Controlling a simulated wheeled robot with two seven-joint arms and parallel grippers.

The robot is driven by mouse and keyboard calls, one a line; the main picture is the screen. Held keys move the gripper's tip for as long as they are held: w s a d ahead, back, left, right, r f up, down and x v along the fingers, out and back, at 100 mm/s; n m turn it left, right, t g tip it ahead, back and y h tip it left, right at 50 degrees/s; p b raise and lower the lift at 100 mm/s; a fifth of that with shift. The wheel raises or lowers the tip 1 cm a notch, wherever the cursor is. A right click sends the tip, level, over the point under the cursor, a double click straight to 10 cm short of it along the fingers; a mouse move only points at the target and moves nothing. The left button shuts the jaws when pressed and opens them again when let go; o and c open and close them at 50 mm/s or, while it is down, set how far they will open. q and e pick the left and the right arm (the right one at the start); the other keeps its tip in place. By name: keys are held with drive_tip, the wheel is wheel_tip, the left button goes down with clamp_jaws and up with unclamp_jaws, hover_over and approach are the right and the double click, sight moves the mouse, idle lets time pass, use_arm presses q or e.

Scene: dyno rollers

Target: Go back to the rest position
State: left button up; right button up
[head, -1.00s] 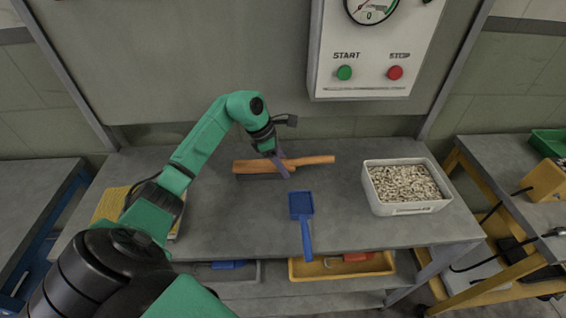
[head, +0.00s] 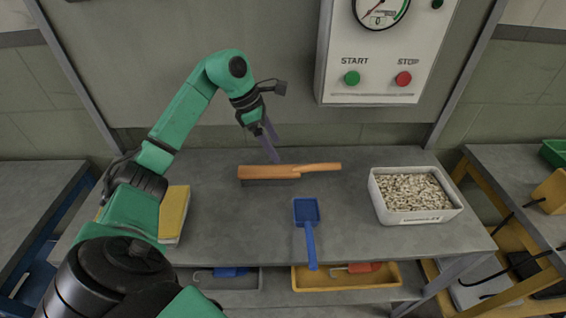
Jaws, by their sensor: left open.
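My left gripper (head: 267,142) is open and empty. Its two purple-grey fingers point down, just behind and above the wooden brush (head: 280,171) in this view. The brush lies on the grey workbench (head: 340,232), bristles down, its handle toward the right. My green left arm comes in from the lower left and bends over at the elbow. My right gripper is not in view.
A blue scoop (head: 306,213) lies in front of the brush. A white bin of pale pieces (head: 418,219) stands at the right. A yellow stack (head: 174,213) is beside my arm. A panel (head: 378,75) with START and STOP buttons hangs behind. Trays (head: 347,285) sit below.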

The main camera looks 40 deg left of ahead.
use_arm(q)
drive_tip(key=shift+v, duration=0.8)
